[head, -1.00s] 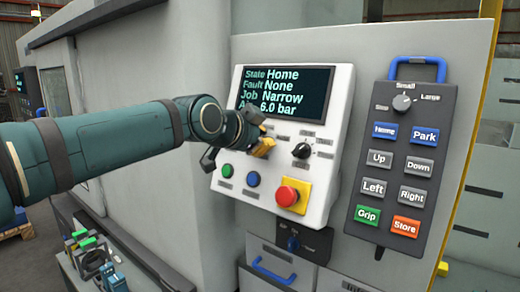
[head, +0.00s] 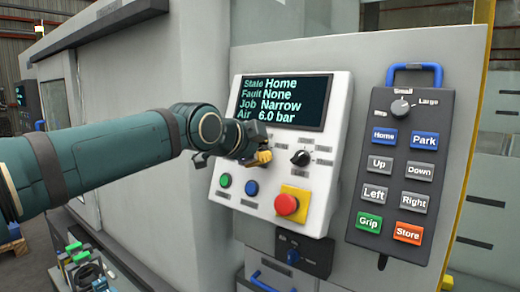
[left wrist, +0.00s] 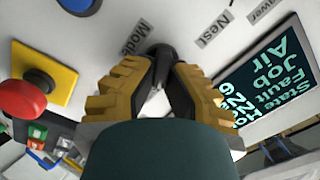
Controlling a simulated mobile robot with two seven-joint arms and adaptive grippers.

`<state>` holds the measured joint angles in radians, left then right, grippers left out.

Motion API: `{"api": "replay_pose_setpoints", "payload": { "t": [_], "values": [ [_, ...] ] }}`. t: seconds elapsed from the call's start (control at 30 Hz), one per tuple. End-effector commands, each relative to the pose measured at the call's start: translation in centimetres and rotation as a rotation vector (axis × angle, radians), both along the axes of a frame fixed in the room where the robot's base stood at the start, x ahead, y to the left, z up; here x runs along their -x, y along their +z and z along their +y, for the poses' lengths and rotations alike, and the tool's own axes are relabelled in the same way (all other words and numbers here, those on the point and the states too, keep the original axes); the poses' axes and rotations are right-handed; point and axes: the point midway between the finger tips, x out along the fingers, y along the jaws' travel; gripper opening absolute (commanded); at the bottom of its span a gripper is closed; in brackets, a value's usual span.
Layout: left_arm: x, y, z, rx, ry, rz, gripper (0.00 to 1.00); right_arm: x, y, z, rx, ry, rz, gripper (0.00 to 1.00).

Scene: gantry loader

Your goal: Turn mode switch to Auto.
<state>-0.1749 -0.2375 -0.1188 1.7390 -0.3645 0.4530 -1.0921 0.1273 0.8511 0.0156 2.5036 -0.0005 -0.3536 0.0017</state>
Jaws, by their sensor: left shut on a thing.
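The white control panel (head: 328,165) faces me in the head view, with a screen (head: 285,101) reading State Home, Fault None, Job Narrow, Air 6.0 bar. My left gripper (head: 259,157) is at the panel just below the screen, left of another black rotary knob (head: 300,157). In the left wrist view the yellow-padded fingers of my left gripper (left wrist: 160,75) are closed on a dark knob, the mode switch (left wrist: 158,51), beside the label Mode (left wrist: 127,40). The fingers cover much of the knob, so its pointer direction and position labels cannot be read. My right gripper is not in view.
Below the gripper are a green button (head: 225,180), a blue button (head: 251,187) and a red stop button (head: 286,204) on a yellow plate. A dark keypad pendant (head: 402,150) with a blue handle hangs to the right. Below is a dark switch box (head: 304,254).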

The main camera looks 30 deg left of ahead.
Motion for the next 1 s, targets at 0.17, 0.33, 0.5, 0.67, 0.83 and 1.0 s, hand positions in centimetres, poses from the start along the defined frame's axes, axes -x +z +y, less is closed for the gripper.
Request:
{"api": "replay_pose_setpoints", "payload": {
  "t": [0.17, 0.33, 0.5, 0.67, 0.83, 1.0],
  "values": [
    [-0.1, -0.4, 0.0, -0.002, -0.001, 0.008, 0.0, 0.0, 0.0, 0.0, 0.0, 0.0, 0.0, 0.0],
    [-0.1, -0.3, 0.0, -0.001, 0.0, 0.007, 0.42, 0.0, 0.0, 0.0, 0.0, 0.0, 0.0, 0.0],
    [0.0, -0.2, 0.0, 0.0, 0.0, 0.004, 0.42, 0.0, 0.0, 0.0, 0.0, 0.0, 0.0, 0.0],
    [0.3, 0.0, 0.0, 0.0, 0.0, 0.001, 0.42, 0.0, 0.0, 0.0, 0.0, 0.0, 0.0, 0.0],
    [2.3, 0.9, 0.1, 0.0, 0.0, -0.001, 0.42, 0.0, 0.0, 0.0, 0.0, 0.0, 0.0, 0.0],
    [5.6, 2.1, 0.3, 0.0, 0.001, -0.002, 0.42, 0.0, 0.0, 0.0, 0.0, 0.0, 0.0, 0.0]
  ]
}}
